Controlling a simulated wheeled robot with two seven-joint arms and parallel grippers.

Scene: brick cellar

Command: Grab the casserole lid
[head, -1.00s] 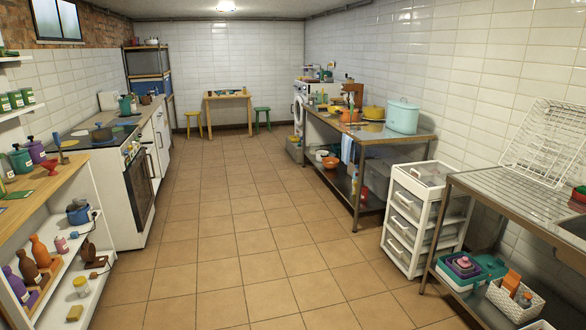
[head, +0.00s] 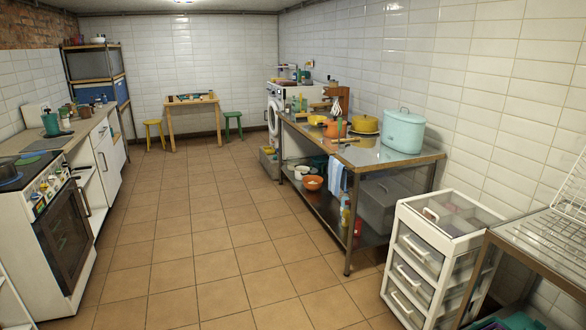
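A yellow lidded pot (head: 366,124) stands on the steel table (head: 385,157) at the right, with its lid on; it looks like a casserole. A large pale turquoise pot (head: 403,132) with a lid and a top handle stands to its right on the same table. An orange pot (head: 334,129) is just left of the yellow pot. I cannot tell for certain which lid is the casserole lid. Neither of my grippers is in view.
Tiled floor (head: 200,220) is clear down the middle. A white drawer unit (head: 415,280) stands at right, before a steel sink counter (head: 530,240). The stove (head: 65,235) is at left. A small wooden table (head: 193,102) with stools is at the far wall.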

